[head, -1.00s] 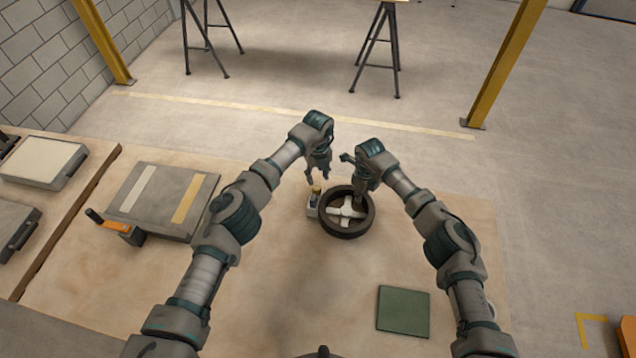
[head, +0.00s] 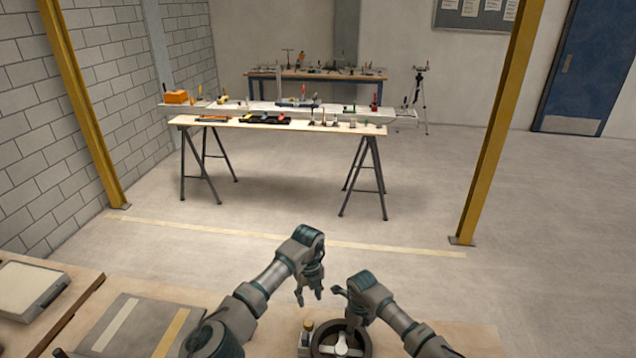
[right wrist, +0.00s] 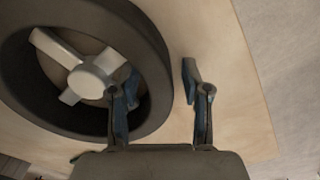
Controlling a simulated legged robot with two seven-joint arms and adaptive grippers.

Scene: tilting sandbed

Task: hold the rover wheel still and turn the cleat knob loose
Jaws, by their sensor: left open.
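The rover wheel (head: 325,354), a dark ring with a pale cross-shaped hub, lies flat on the bench at the bottom of the head view, partly cut off. It fills the left of the right wrist view (right wrist: 152,60). My right gripper (right wrist: 158,72) is open astride the rim, one finger inside the wheel and one outside. A gap shows between the rim and the outer finger. Beside the wheel's left side stands a small fitting with a yellowish top, apparently the cleat knob (head: 307,327). My left gripper (head: 310,298) is open and empty above it, apart from it.
The bench (head: 475,338) is bare right of the wheel. A grey panel with two stripes (head: 140,325) lies at the left. Beyond the bench are open floor, two yellow posts (head: 500,120) and a trestle table (head: 280,127) with tools.

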